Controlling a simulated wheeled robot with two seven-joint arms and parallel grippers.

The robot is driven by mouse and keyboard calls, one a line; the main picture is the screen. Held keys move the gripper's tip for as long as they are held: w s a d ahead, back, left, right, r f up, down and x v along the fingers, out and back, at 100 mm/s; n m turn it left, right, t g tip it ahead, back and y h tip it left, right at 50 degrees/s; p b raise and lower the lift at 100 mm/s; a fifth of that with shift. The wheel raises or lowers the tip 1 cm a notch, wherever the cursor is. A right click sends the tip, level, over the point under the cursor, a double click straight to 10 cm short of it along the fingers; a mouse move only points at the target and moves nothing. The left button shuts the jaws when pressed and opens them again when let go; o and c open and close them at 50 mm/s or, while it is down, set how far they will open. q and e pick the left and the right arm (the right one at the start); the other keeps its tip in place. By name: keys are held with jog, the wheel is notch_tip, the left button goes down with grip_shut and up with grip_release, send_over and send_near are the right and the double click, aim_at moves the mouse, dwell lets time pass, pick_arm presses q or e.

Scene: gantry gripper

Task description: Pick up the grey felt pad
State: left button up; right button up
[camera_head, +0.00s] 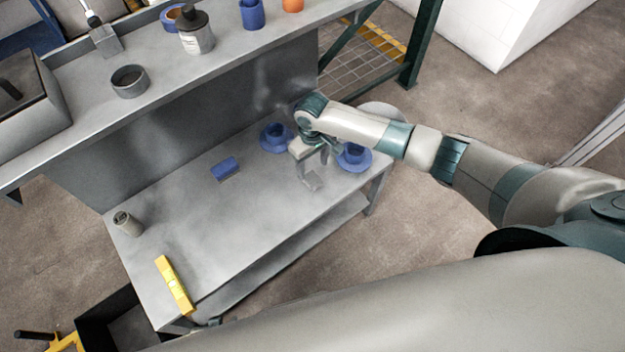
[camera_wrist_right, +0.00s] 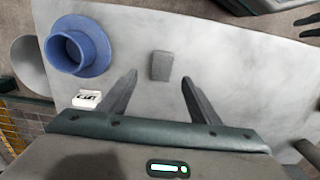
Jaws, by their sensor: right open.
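The grey felt pad (camera_wrist_right: 161,66) is a small dark grey block lying on the pale bench top. In the head view the small grey piece (camera_head: 313,183) just below my right gripper appears to be it. My right gripper (camera_wrist_right: 160,78) is open and empty, and in the wrist view the pad shows between and slightly beyond its fingertips. In the head view my right gripper (camera_head: 312,166) hangs over the right part of the bench, pointing down. The gap in height between fingertips and pad is hard to judge.
A blue flanged part (camera_wrist_right: 80,45) stands near the gripper; another (camera_head: 276,136) is further back. A small white box (camera_wrist_right: 87,100) lies beside one finger. The bench (camera_head: 200,235) also holds a blue block (camera_head: 225,168), a can (camera_head: 128,223) and a yellow level (camera_head: 175,285). A shelf (camera_head: 160,90) runs behind.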

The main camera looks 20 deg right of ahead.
aim_at(313, 178)
jog(key=shift+s+f, duration=0.15)
jog(key=shift+f, duration=1.15)
jog(key=shift+s+f, duration=0.1)
jog(key=shift+f, duration=1.2)
jog(key=c, duration=1.1)
